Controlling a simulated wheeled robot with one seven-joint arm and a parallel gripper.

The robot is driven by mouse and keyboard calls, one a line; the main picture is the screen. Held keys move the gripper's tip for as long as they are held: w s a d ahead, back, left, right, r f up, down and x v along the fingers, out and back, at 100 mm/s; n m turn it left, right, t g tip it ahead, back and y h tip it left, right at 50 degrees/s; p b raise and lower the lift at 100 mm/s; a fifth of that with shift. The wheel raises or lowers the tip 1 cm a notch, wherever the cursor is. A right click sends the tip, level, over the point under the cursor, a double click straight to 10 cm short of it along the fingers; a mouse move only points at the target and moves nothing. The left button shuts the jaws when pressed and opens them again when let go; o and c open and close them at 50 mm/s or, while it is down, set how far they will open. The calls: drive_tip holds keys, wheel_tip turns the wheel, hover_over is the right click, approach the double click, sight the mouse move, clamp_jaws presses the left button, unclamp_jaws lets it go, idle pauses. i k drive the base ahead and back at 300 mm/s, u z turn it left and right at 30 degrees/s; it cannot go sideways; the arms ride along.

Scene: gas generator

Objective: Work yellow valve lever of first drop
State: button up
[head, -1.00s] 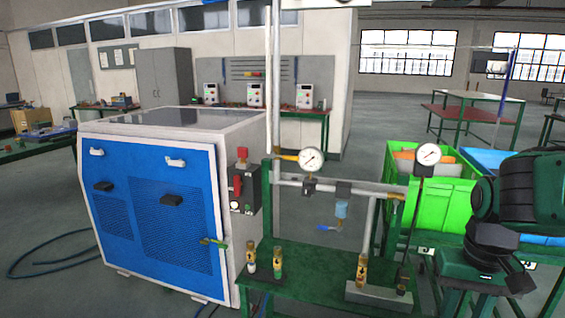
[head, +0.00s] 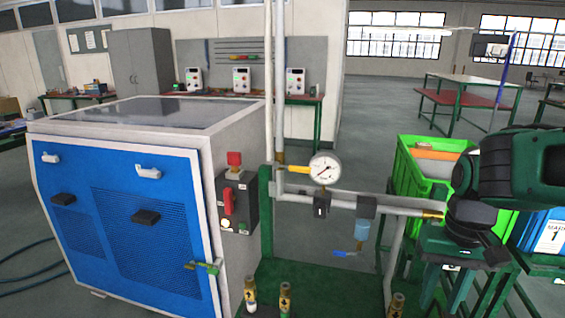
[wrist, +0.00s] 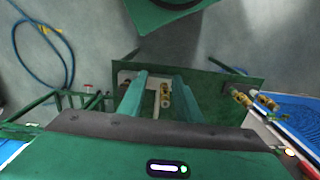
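A yellow valve lever (head: 298,168) sits on the upright pipe, just left of a round white gauge (head: 324,169), in the head view. I cannot tell for sure whether it is the first drop's lever. My arm stands at the right of the head view, well apart from this lever. In the wrist view my gripper (wrist: 160,76) has its two green fingers apart, with nothing held between them. Brass fittings (wrist: 164,96) show beyond the gap, over the green bench. I cannot make out the yellow lever in the wrist view.
A green crate (head: 415,175) stands behind my arm. A blue hose (wrist: 40,55) lies on the floor.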

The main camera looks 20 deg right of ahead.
sight(277, 165)
drive_tip(key=u, duration=0.2)
drive_tip(key=i, duration=0.1)
drive_tip(key=z, duration=0.9)
drive_tip(key=k, duration=1.4)
drive_tip(key=u, duration=0.85)
drive_tip(key=i, duration=1)
